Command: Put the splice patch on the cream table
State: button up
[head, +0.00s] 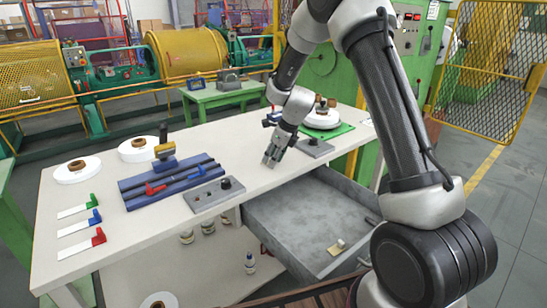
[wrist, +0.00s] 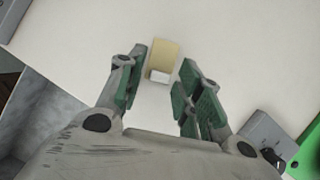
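The cream table (head: 265,183) spans the middle of the head view, and its pale top fills most of the wrist view (wrist: 235,50). A tan patch with a small white block on it (wrist: 164,58) appears to lie on this top, just beyond and between my fingertips. My gripper (head: 270,162) points down close to the table top, above the open drawer's back edge. In the wrist view my gripper (wrist: 161,75) is open, with a gap between its green-padded fingers. The head view does not clearly show this patch. A similar tan-and-white piece (head: 337,247) lies in the drawer.
The grey drawer (head: 300,210) is pulled out under the table. A green plate with a white reel (head: 322,120) stands at right.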

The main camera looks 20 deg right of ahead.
jog(key=s+d+r+n, duration=0.25)
jog(key=s+r, duration=0.25)
jog(key=r, duration=0.4)
jog(key=s+d+r+n, duration=0.2)
jog(key=s+d+r, duration=0.15)
jog(key=r, duration=0.45)
jog(key=s+d+r+n+h, duration=0.1)
jog(key=s+d+r+n, duration=0.2)
jog(key=s+n, duration=0.8)
jog(key=s+d+r+n+t+h, duration=0.1)
jog(key=s+d+r+n+h, duration=0.1)
jog(key=s+n, duration=0.9)
jog(key=s+d+r, duration=0.1)
jog(key=s+d, duration=0.1)
jog(key=s, duration=0.7)
jog(key=shift+d+r, duration=0.15)
jog(key=shift+r, duration=0.1)
